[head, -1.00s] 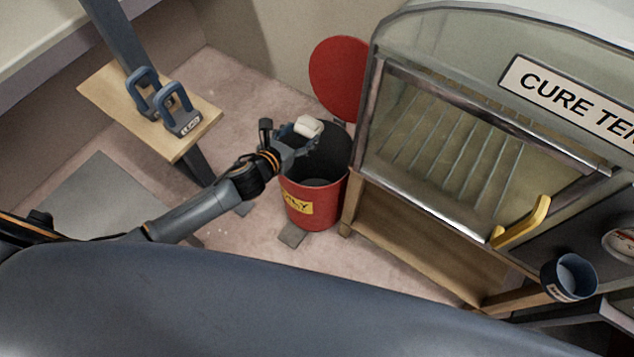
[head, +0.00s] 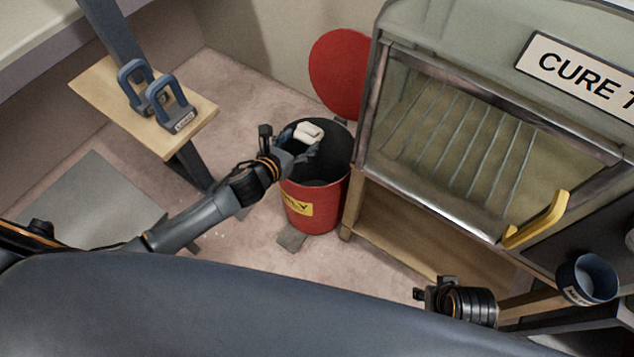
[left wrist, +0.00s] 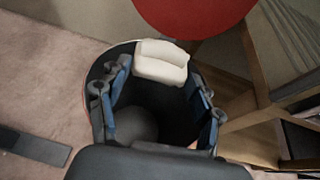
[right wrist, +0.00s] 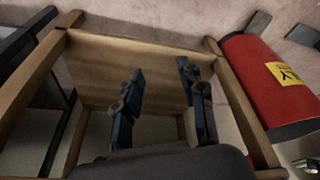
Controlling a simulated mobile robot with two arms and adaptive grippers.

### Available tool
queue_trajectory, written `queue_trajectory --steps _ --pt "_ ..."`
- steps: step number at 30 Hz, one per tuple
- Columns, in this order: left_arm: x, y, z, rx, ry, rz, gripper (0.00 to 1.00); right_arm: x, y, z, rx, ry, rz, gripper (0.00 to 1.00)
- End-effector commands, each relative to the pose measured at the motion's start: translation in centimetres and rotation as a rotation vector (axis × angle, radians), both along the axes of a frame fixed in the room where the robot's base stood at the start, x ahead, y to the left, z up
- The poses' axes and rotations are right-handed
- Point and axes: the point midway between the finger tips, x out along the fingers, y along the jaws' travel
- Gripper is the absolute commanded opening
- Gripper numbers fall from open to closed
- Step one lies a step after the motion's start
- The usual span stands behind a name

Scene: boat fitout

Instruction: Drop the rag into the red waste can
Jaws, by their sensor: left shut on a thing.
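The red waste can (head: 318,211) stands on the floor with its round red lid (head: 342,72) raised behind it and a dark interior. My left gripper (head: 303,143) is over the can's mouth, shut on the white folded rag (head: 309,132). In the left wrist view the rag (left wrist: 161,62) sits at the fingertips, with the can's dark opening (left wrist: 150,120) below it. My right gripper (head: 428,296) is low in front of the cabinet. In the right wrist view its fingers (right wrist: 158,90) are apart with nothing between them, and the can (right wrist: 270,85) is at the right.
The cure cabinet (head: 470,130) with a yellow handle (head: 537,220) stands right of the can on a wooden stand (head: 415,235). A blue cup (head: 587,279) is at the lower right. A wooden board (head: 100,92) holds two blue-handled clamps (head: 170,105) at the left.

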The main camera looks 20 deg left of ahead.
Motion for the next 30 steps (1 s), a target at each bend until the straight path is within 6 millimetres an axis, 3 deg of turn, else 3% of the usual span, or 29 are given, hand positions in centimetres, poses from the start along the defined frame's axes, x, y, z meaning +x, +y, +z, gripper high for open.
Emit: queue_trajectory --steps 15,28,29,30 --pt "0.0 0.0 -1.7 0.000 -0.001 0.000 0.39 -0.8 -0.2 6.4 0.001 -0.035 -0.004 0.40" --pt "0.0 0.0 -1.8 0.000 -0.001 0.000 0.39 -1.0 -0.3 7.3 0.001 -0.038 -0.006 0.40" --pt "0.0 0.0 -1.8 0.000 -0.001 0.000 0.69 -1.0 -0.3 7.3 0.001 -0.038 -0.006 0.40" --pt "0.0 0.0 -1.8 0.000 -0.001 0.000 0.77 -1.0 -0.3 7.3 0.001 -0.038 -0.006 0.40"
